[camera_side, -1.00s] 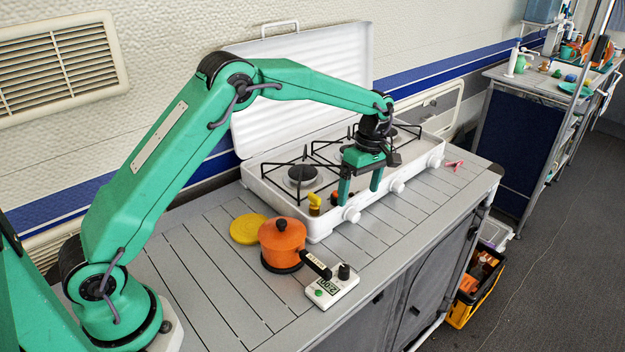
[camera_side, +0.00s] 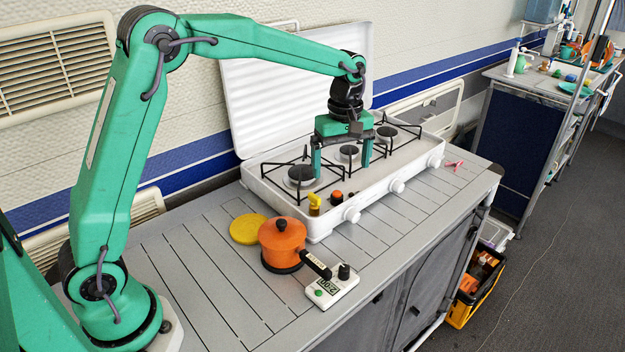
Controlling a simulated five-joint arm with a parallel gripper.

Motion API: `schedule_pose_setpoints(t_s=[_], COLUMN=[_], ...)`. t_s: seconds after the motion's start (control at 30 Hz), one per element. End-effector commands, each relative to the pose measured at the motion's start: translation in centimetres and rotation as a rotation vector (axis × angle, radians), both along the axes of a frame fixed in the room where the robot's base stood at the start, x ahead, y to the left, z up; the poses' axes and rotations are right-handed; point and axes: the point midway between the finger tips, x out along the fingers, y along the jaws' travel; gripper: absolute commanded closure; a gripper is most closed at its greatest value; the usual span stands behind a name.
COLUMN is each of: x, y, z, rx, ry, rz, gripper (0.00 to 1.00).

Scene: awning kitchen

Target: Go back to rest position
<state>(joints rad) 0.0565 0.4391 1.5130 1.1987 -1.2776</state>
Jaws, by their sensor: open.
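My gripper (camera_side: 341,165) is open and empty, its two green fingers pointing down and spread apart. It hangs over the middle of the white gas stove (camera_side: 325,233), in front of its raised lid. The stove has several burners with black wire grates and white knobs along its front. An orange knob (camera_side: 337,196) and a small yellow item (camera_side: 314,204) show at the stove's front left. Whether a fingertip touches a grate cannot be told from this view.
An orange pot (camera_side: 283,243) with a dark handle stands on the slatted counter (camera_side: 200,290). Beside it are a yellow disc (camera_side: 248,229) and a white timer (camera_side: 332,286). A pink item (camera_side: 454,165) lies right of the stove. The counter's front left is clear.

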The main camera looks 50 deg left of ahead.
Motion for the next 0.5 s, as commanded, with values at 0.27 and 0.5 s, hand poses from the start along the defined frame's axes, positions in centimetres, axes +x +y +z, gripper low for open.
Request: schedule_pose_setpoints(t_s=[0.27,0.5], x=[-4.6,-8.9], y=[0.7,1.3], z=[4.4,7.0], rx=[0.004,0.025], ry=[-0.094,-0.170], rz=[-0.217,-0.405], gripper=[0.05,0.05])
